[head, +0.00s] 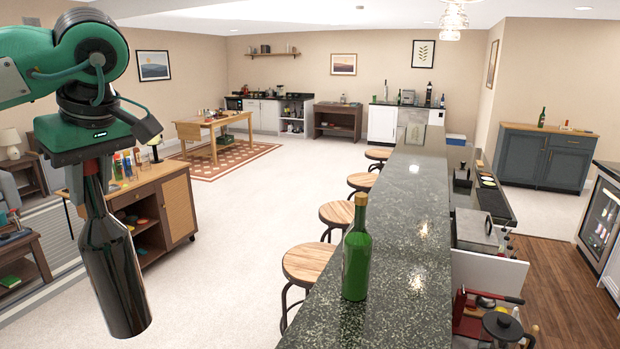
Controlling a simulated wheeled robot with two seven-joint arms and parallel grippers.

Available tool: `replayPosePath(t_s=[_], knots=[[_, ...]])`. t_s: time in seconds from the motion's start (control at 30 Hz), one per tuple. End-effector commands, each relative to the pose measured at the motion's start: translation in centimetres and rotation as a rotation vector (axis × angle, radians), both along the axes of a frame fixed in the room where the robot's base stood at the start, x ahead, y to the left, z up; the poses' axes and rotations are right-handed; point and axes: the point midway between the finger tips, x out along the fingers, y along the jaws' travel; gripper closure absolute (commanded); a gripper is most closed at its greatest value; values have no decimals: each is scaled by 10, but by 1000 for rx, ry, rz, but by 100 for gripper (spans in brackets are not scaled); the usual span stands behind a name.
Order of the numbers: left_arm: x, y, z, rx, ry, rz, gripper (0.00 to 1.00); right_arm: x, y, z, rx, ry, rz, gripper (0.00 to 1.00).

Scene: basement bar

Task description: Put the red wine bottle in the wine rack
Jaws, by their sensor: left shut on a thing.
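A dark, nearly black wine bottle (114,270) hangs from my left gripper (92,182) at the left of the head view. The gripper is shut on its neck, with the base pointing down and slightly to the right. The bottle is in the air over the pale floor, left of the bar counter. The gripper hides the top of the neck. I cannot make out a wine rack for certain. My right gripper is not in view.
A green bottle with a gold cap (357,250) stands on the long dark stone bar counter (405,290). Several wooden stools (308,262) line its left side. A wooden cabinet (178,208) stands behind the held bottle. A glass-fronted cooler (600,215) is at far right.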

Motion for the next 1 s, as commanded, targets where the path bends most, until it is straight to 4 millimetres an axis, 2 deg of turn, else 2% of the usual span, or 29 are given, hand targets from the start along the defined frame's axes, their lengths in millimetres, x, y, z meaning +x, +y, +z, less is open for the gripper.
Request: replayPosePath(t_s=[0.27,0.47,0.73,1.0], knots=[[13,-3,-33,-1,1,-72,100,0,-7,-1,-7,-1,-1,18],[26,-8,-72,-1,2,-161,100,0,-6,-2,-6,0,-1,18],[42,-22,-161,-3,5,-384,100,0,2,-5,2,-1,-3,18],[39,-44,-249,-2,3,-648,100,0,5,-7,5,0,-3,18]])
